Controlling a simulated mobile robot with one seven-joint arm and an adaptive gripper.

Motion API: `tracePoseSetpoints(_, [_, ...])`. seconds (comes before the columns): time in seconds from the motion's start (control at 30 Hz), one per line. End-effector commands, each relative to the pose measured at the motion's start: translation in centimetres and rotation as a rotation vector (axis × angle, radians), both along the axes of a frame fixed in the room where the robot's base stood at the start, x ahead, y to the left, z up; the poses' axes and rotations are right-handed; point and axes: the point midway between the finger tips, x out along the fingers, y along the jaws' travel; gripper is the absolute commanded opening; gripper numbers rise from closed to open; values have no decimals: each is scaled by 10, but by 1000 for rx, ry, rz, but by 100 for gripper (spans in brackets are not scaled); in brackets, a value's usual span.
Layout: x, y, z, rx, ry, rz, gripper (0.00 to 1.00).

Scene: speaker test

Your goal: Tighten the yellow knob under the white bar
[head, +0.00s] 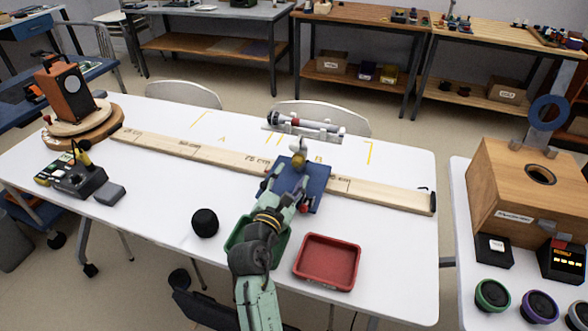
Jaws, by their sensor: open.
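The white bar (318,131) lies roughly level at the top of a small stand near the middle of the white table. The yellow knob (298,157) is small and sits under the bar, above the blue base plate (318,184). My gripper (288,184) is open over the blue plate, on the near side of the knob. One finger is at the left and one at the right. I see no contact with the knob, though the gap is hard to judge. My gripper and wrist hide part of the plate and the stand's lower part.
A long marked wooden board (208,152) runs across the table beneath the stand. A speaker (66,88) stands left.

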Motion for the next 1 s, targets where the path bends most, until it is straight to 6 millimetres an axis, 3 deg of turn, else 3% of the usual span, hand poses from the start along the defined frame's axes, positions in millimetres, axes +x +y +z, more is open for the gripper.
tracePoseSetpoints(0.2, [-44,15,-1,0,2,2,44])
tracePoseSetpoints(0.4, [-65,21,0,-1,1,1,44])
tracePoseSetpoints(1.0, [-68,23,1,5,-4,4,44])
